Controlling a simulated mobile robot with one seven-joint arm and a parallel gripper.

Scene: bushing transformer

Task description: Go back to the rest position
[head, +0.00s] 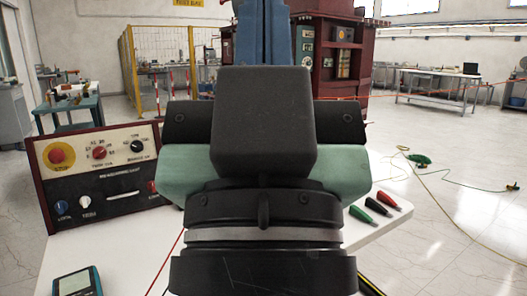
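My gripper (264,215) fills the middle of the head view, seen from behind as a black body with a grey ring. Its fingertips are hidden, so I cannot tell whether it is open or shut, or whether it holds anything. A pale green piece (345,168) shows on both sides behind the black body; I cannot tell what it belongs to. The gripper is over the white table, and its height above the top is unclear.
A control box (110,180) with knobs stands on the white table (130,255) at left. A handheld meter (77,283) lies at front left. Red, green and black probes (377,205) lie at right. A dark red cabinet (338,50) and yellow fence (128,65) stand behind. Cables cross the right floor.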

